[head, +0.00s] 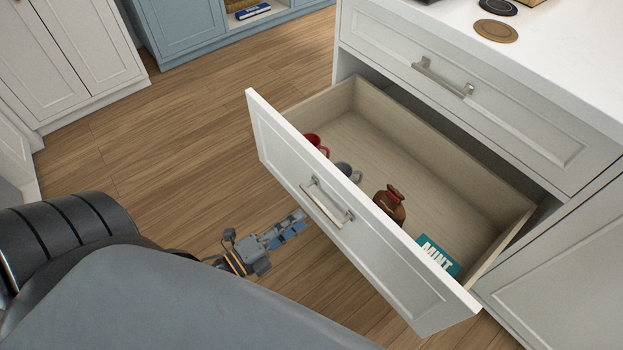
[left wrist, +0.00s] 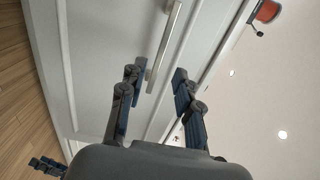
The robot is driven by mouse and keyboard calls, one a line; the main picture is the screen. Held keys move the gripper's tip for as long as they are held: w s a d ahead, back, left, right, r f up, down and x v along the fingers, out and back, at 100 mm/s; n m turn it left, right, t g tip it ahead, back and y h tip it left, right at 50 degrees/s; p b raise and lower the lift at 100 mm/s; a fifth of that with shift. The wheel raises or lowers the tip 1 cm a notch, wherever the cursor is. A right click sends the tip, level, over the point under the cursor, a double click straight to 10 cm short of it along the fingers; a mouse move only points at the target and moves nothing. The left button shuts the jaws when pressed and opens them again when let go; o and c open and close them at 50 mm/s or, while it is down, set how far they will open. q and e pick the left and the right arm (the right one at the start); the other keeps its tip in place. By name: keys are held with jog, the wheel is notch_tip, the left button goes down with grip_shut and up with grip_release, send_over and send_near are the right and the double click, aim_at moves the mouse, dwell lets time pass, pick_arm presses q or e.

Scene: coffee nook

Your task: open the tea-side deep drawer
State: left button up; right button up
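The deep drawer (head: 283,145) is pulled far out of the white cabinet. Its bar handle (head: 326,205) is on the white front and also shows in the left wrist view (left wrist: 165,45). Inside the drawer are a red mug (head: 314,142), a grey mug (head: 346,170), a brown jar (head: 390,203) and a teal MINT box (head: 438,256). My left gripper (head: 298,219) is just left of the handle in the head view. In the left wrist view its fingers (left wrist: 159,73) are spread apart, with the handle's near end seen between them; no grip shows.
A shut upper drawer (head: 490,95) is above the open one. The white countertop (head: 570,50) holds a brown coaster (head: 495,31). Wood floor (head: 190,130) is clear left of the drawer. Blue cabinets (head: 185,30) stand behind. A dark gripper-like part is at the left wrist view's lower left.

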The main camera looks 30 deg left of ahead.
pick_arm(q)
jog(key=v, duration=0.4)
jog(key=shift+s, duration=0.1)
dwell(0.4)
